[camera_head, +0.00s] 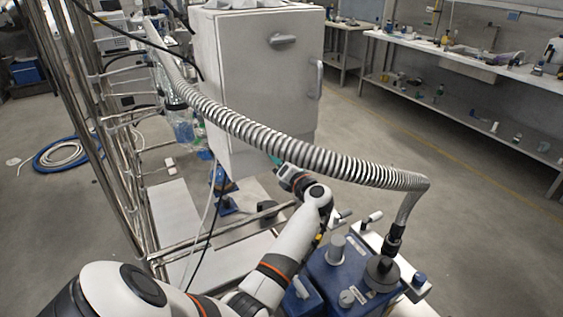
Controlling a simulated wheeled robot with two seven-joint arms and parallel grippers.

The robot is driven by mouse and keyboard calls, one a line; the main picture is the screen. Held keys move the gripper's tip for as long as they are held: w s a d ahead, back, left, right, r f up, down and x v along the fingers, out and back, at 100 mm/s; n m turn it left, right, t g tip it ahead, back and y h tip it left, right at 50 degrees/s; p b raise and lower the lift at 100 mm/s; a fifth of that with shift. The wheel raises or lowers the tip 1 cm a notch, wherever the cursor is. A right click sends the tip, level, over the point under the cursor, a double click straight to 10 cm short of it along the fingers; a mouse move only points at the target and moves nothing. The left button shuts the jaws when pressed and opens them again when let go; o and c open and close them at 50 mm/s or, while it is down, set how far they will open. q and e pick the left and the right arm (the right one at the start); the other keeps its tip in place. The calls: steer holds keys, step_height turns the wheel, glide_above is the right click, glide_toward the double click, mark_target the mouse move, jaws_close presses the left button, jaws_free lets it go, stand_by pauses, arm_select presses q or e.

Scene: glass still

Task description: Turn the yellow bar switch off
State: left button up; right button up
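I cannot make out a yellow bar switch. A tiny yellow patch shows beside my arm at the left edge of the blue pump unit, too small to identify. My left arm comes in from the lower left, bends beside the pump and reaches up toward the grey cabinet. Its far end, by my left gripper (285,170), is just below the ribbed metal hose, in front of the cabinet's lower part. The fingers are too small and partly hidden, so their opening and any contact cannot be told. My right gripper is not in view.
The ribbed hose (260,137) arches across the middle down to the blue pump unit (342,274). The grey cabinet (248,75) stands behind. A metal pipe frame (88,125) with glassware is at left. Shelves (470,60) line the right wall. The floor between is clear.

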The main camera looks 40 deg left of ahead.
arm_select(q)
steer(key=shift+f+b, duration=0.2)
steer(key=shift+b, duration=0.15)
steer(key=shift+c, duration=0.2)
steer(key=o, duration=1)
steer(key=shift+r, duration=0.2)
steer(key=shift+d, duration=0.1)
steer(key=shift+p+v, duration=0.6)
steer(key=shift+v, duration=1.85)
